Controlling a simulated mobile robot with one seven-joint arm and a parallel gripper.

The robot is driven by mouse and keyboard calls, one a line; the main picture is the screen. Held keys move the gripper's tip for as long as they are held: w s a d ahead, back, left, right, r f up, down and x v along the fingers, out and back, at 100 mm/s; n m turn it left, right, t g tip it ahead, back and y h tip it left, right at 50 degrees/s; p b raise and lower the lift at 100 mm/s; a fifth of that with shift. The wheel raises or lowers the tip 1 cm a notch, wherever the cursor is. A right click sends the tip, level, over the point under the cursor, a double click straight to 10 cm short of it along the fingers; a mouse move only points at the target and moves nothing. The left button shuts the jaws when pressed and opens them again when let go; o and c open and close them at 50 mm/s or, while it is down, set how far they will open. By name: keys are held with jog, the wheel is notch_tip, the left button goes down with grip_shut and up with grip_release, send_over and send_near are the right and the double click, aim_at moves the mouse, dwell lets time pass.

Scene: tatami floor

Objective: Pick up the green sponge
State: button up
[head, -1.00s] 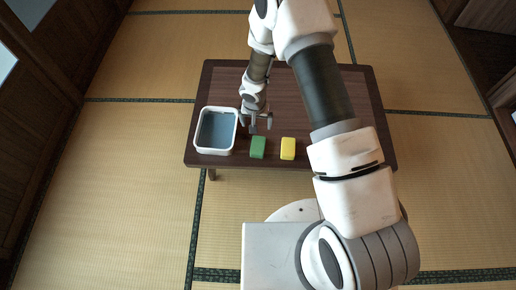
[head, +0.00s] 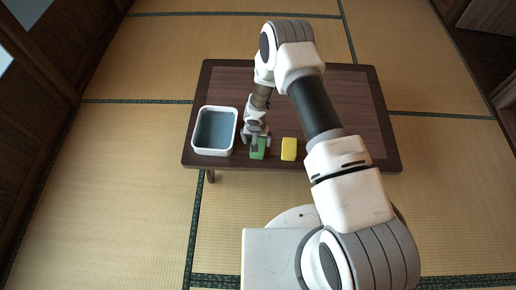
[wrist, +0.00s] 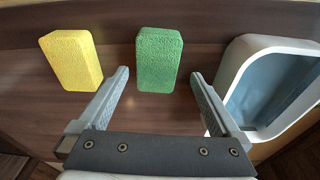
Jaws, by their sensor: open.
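The green sponge (head: 257,152) lies on the dark wooden table near its front edge, between a white tray and a yellow sponge. My gripper (head: 255,139) is open just above it and partly covers its far part in the head view. In the wrist view, the green sponge (wrist: 159,60) shows whole, ahead of and between my two open fingers (wrist: 160,82). I see nothing held between the fingers. Whether a finger touches the sponge I cannot tell.
The yellow sponge (head: 289,149) lies close to the right of the green one. The white tray (head: 199,150), blue-grey inside and seemingly empty, stands to the left. The table (head: 355,100) is bare on its right side, beyond my arm. Tatami floor surrounds it.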

aim_at(261, 142)
jog(key=shift+w+d+f+b, duration=0.15)
jog(key=shift+f+b, duration=0.15)
jog(key=shift+f, duration=0.75)
jog(key=shift+w+d+f+b, duration=0.1)
jog(key=shift+f+b, duration=0.2)
jog(key=shift+f, duration=0.75)
jog(key=shift+f+b, duration=0.25)
jog(key=shift+b, duration=0.1)
jog(key=c, duration=1.3)
